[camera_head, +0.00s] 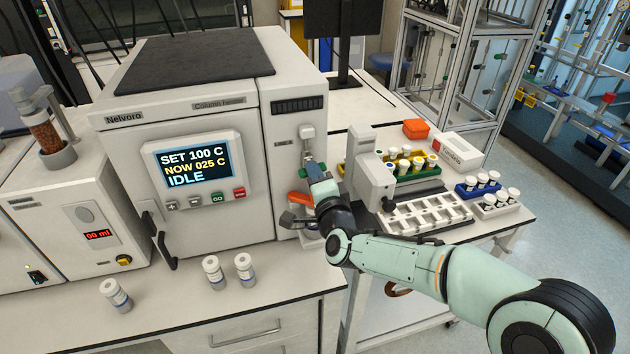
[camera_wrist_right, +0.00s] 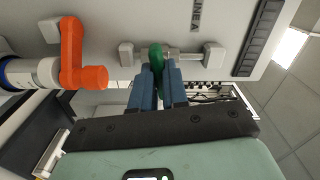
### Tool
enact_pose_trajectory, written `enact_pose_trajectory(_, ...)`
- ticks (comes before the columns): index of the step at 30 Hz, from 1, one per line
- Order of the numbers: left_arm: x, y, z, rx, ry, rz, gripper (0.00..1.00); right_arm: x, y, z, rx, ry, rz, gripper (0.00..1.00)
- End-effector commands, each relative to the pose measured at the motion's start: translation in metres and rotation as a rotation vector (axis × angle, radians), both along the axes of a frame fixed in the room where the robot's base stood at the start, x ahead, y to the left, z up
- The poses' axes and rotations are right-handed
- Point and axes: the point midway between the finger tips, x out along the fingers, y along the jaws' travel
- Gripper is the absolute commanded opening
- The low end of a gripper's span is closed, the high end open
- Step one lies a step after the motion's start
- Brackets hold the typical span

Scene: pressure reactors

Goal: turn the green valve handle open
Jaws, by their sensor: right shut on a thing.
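The green valve handle (camera_head: 304,171) sits on the front of the narrow right-hand section of the white oven-like unit (camera_head: 300,128). In the right wrist view the green handle (camera_wrist_right: 156,57) lies between the two blue fingers of my right gripper (camera_wrist_right: 157,85), next to a metal fitting (camera_wrist_right: 187,55). My right gripper (camera_head: 310,171) is shut on the handle. The fingers and wrist partly hide the handle in the head view. My left gripper is not in view.
An orange handle (camera_wrist_right: 88,72) on a white fitting is close beside the gripper; it also shows in the head view (camera_head: 299,198). A grey instrument (camera_head: 370,165) and vial racks (camera_head: 415,178) stand right of my wrist. Several vials (camera_head: 213,272) stand on the front bench.

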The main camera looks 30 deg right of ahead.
Motion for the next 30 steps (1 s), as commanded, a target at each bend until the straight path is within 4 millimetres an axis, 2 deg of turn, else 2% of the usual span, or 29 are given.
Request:
enact_pose_trajectory(1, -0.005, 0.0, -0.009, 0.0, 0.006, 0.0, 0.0, 0.0, -0.001, 0.0, -0.039, 0.0, -0.001, 0.0)
enact_pose_trajectory(3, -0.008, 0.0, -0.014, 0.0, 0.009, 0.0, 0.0, 0.0, -0.001, 0.0, -0.1, 0.015, -0.002, 0.0)
enact_pose_trajectory(9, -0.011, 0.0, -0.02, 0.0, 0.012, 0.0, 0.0, 0.0, -0.001, 0.002, -0.285, 0.06, -0.004, 0.0)
enact_pose_trajectory(30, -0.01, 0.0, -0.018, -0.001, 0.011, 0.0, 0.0, 0.0, -0.001, 0.005, -0.931, 0.214, -0.007, 0.0)
